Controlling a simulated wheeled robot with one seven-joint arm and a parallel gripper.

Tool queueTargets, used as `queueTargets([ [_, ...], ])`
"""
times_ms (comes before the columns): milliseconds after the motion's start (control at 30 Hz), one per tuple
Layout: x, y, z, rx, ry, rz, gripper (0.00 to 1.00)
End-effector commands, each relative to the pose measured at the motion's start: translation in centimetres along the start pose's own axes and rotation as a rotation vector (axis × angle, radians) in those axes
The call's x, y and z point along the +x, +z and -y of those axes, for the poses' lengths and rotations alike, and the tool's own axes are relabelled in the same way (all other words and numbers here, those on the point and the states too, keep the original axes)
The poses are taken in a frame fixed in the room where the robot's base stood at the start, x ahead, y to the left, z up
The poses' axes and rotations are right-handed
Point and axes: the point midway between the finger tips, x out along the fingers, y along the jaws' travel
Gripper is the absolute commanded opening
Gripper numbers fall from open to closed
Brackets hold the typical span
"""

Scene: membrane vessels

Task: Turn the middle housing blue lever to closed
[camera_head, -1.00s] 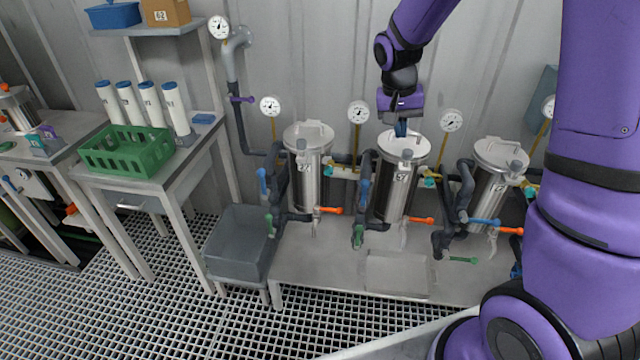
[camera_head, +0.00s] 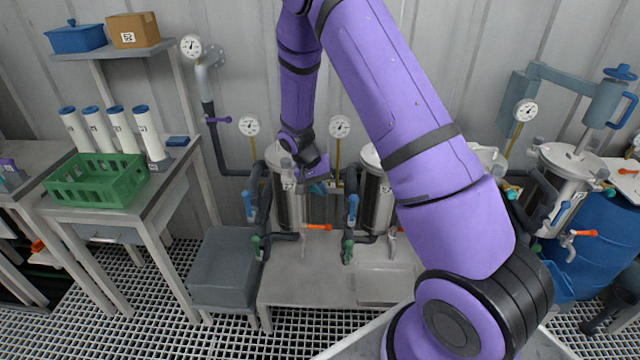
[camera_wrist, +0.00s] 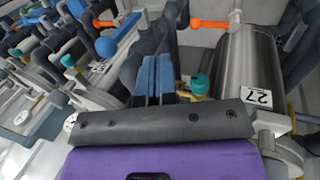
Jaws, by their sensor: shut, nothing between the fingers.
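The middle housing (camera_head: 375,190) is a steel cylinder, partly hidden behind my arm in the head view. Its blue lever (camera_head: 352,208) stands upright on the dark pipework to its left. My gripper (camera_head: 318,187) is between the left and middle housings, to the left of and above that lever, apart from it. In the wrist view my blue fingers (camera_wrist: 154,74) are together and empty. A round-ended blue lever (camera_wrist: 119,36) shows just left of them, apparently the middle one. I see no contact with it.
The left housing (camera_wrist: 248,75), marked 27, stands close beside my gripper. Its own blue lever (camera_head: 247,206) is upright. Orange handles (camera_head: 318,227) and green handles (camera_head: 347,250) sit lower down. A gauge (camera_head: 340,126) rises behind.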

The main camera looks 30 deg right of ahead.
Motion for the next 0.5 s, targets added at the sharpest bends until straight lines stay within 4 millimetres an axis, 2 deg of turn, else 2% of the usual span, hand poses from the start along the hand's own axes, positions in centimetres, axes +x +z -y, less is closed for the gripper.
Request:
queueTargets([
  [33, 1.1, 0.1, 0.0, -0.002, 0.003, 0.004, 0.00],
  [333, 6.5, 0.1, -0.1, 0.000, 0.002, 0.004, 0.00],
  [500, 7.0, 0.0, -2.5, 0.001, 0.000, 0.001, 0.00],
])
